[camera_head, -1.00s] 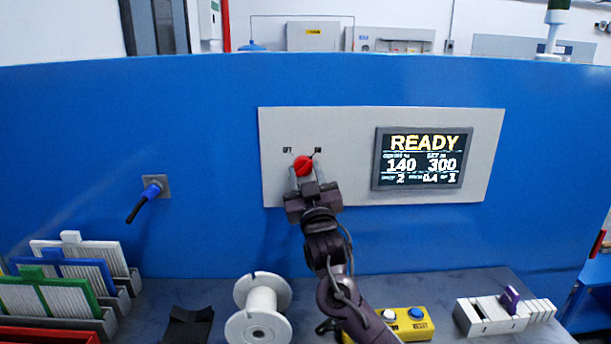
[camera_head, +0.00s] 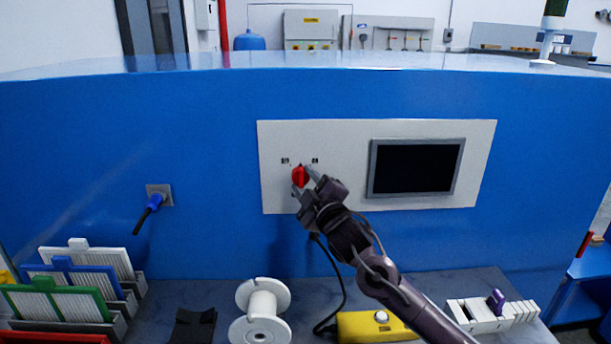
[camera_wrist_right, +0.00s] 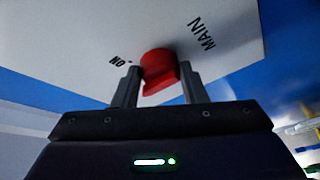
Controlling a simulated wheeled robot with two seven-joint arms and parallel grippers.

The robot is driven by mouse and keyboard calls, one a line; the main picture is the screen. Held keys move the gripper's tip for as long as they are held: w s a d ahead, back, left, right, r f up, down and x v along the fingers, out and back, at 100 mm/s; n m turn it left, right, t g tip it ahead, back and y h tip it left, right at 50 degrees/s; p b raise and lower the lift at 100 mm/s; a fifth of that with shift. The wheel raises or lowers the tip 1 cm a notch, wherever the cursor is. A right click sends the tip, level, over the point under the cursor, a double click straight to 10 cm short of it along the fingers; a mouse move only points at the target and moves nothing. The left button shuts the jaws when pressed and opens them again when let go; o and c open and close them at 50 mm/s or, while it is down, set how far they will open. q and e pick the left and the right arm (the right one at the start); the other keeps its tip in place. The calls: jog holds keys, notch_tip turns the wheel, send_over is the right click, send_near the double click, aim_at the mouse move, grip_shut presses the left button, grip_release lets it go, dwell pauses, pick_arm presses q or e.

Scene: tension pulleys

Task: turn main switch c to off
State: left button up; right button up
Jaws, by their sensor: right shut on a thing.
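The main switch is a red rotary knob (camera_head: 300,176) on the grey panel (camera_head: 350,197), below two small labels. My right gripper (camera_head: 307,182) reaches it from below and the right. In the right wrist view its two fingers (camera_wrist_right: 158,88) stand on either side of the red knob (camera_wrist_right: 159,68), shut on it. The words "ON" and "MAIN" show beside the knob there. The display screen (camera_head: 415,167) to the right of the knob is black. My left gripper is not in view.
Below stands a bench with a white spool (camera_head: 262,312), a yellow button box (camera_head: 375,326), a rack with coloured plates (camera_head: 65,290) at left and a white block (camera_head: 490,314) at right.

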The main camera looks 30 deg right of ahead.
jog(key=n+g+p, duration=0.1)
jog(key=n, duration=0.1)
jog(key=n+p, duration=0.1)
jog(key=n, duration=0.1)
jog(key=shift+r+n+g+p, duration=0.3)
jog(key=shift+r+g, duration=0.05)
jog(key=shift+g, duration=0.05)
jog(key=shift+n+g+p, duration=0.8)
jog(key=shift+n, duration=0.9)
jog(key=o, duration=1)
jog(key=shift+c, duration=0.2)
jog(key=b+v, duration=0.2)
jog(key=v, duration=0.5)
jog(key=shift+s, duration=0.4)
jog(key=shift+r, duration=0.15)
